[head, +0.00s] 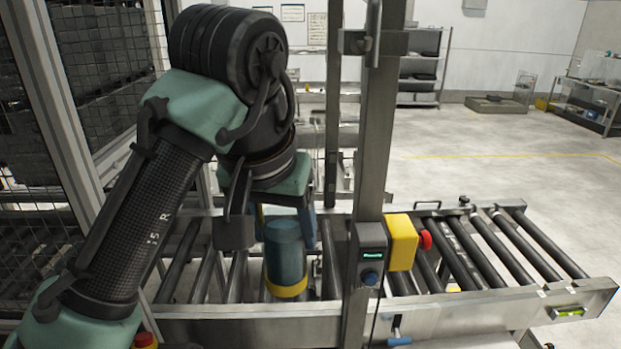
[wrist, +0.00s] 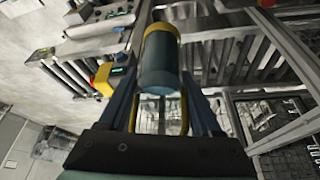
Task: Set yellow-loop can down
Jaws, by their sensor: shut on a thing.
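The yellow-loop can (head: 285,255) is a blue-grey cylinder with a yellow band around its bottom end. It hangs upright below my gripper (head: 285,214) in the head view, over the conveyor rollers (head: 206,272) left of the metal post. In the wrist view the can (wrist: 160,66) lies beyond my gripper (wrist: 158,88), with its yellow loop (wrist: 184,112) running back between the two blue fingers. My gripper is shut on the loop. I cannot tell whether the can's bottom touches the rollers.
A metal post (head: 361,150) stands close right of the can, carrying a control box (head: 369,254) and a yellow box with a red button (head: 401,242). The conveyor's front rail (head: 240,322) runs just before the can. Mesh fencing (head: 60,100) stands left. Rollers at right (head: 500,250) are clear.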

